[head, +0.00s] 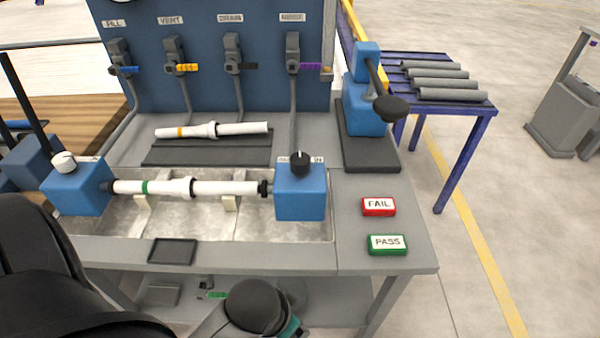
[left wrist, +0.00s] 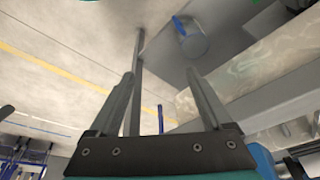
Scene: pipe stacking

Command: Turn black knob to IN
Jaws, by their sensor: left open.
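The black knob (head: 300,163) sits on top of the blue block (head: 300,195) at the right end of the test trough. A white label strip behind it reads "IN" on its right side; the knob hides part of it. A small light mark shows at the knob's far side; its exact direction is hard to tell. My left gripper (left wrist: 160,76) shows in the left wrist view with its two fingers apart and nothing between them. In the head view its fingers are not visible; dark arm parts are at the lower edge. My right gripper is not in view.
A white pipe assembly (head: 215,188) lies between the left blue block (head: 77,190) and the right one. Another pipe (head: 240,129) lies behind. Red FAIL (head: 378,207) and green PASS (head: 387,244) buttons are at the right. A lever press (head: 366,105) stands behind them.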

